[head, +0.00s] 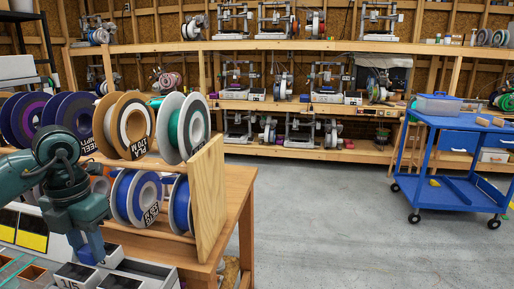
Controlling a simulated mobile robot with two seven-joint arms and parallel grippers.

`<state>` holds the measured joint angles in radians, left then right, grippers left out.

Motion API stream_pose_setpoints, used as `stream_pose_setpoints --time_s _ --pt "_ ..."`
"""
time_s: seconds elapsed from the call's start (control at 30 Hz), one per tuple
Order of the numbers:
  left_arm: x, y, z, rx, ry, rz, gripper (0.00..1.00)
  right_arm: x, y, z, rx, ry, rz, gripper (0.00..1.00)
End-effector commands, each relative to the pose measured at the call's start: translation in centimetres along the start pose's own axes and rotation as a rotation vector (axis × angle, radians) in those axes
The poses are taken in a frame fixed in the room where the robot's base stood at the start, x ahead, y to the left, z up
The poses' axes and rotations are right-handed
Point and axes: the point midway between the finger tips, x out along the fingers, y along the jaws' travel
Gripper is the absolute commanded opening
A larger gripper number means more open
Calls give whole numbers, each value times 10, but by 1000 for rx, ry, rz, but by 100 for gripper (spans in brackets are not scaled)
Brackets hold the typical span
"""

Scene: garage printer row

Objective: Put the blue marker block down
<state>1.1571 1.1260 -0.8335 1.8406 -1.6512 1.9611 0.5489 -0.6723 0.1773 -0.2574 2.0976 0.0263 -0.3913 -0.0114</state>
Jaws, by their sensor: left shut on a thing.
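My left gripper (84,238) points down at the lower left, over the workbench beside the spool rack. It is shut on the blue marker block (91,254), which shows below the fingers. Small open bins (120,281) sit just under and beside the block. I cannot tell whether the block touches them. My right gripper is not in view.
A wooden rack holds filament spools (184,127), with its plywood end panel (208,198) right of my left gripper. A yellow-fronted bin (32,241) stands left. A blue cart (457,193) is at the right. The grey floor (330,225) between is clear.

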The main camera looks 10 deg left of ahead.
Motion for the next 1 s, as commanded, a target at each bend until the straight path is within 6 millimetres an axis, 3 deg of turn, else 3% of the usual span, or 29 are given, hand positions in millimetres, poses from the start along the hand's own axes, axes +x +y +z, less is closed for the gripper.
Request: stream_pose_setpoints --time_s 0.07,0.37,1.0 --pt "0 0 0 0 0 0 7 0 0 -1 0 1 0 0" --pt "15 -26 4 469 5 7 7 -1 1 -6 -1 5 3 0" --pt "63 -114 -1 2116 15 8 7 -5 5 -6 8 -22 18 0"
